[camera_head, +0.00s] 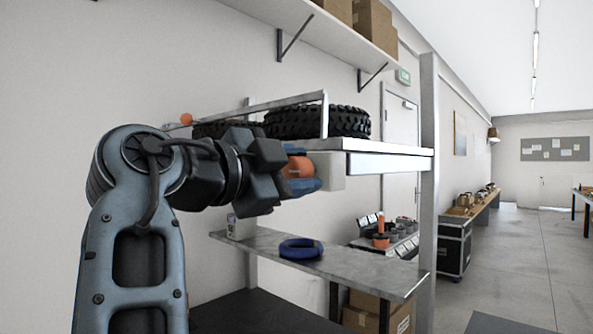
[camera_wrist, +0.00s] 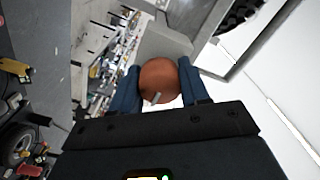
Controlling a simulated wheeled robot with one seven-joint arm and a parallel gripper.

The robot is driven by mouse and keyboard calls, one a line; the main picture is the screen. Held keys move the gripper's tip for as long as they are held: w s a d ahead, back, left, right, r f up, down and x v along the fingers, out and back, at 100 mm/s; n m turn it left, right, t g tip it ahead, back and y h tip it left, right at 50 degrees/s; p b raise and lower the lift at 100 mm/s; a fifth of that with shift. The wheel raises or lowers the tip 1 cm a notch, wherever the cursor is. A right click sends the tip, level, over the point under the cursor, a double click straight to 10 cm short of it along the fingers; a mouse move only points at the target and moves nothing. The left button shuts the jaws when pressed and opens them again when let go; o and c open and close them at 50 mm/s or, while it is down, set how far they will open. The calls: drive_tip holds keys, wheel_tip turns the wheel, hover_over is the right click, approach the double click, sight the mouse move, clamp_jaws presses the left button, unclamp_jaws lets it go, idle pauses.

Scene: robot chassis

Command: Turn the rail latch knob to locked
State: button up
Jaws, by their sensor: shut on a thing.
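The orange round knob (camera_head: 299,167) sits on a pale block (camera_head: 329,170) at the edge of the upper shelf, below its rail (camera_head: 262,104). In the wrist view the knob (camera_wrist: 159,80) shows a small grey mark on its face, and the block (camera_wrist: 163,41) lies behind it. My gripper (camera_head: 302,178) reaches in from the left with its blue fingers. In the wrist view the fingers (camera_wrist: 158,88) are on both sides of the knob, shut on it. Any lock markings cannot be made out.
Black tyres (camera_head: 318,121) lie on the upper shelf (camera_head: 385,148) behind the rail. A lower shelf (camera_head: 350,268) carries a blue ring (camera_head: 300,248) and a small pale container (camera_head: 240,227). A metal post (camera_head: 429,180) stands to the right. Open floor lies farther right.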

drive_tip(key=shift+f+n, duration=0.1)
drive_tip(key=shift+n, duration=0.2)
drive_tip(key=n+b, duration=0.1)
drive_tip(key=n, duration=0.2)
drive_tip(key=shift+n, duration=0.3)
drive_tip(key=n, duration=0.4)
drive_tip(key=shift+n+p, duration=0.3)
drive_tip(key=n+p, duration=0.2)
drive_tip(key=n, duration=0.3)
drive_tip(key=shift+a+n+p, duration=0.1)
drive_tip(key=shift+n+p, duration=0.75)
drive_tip(key=shift+n, duration=1.15)
drive_tip(key=o, duration=1)
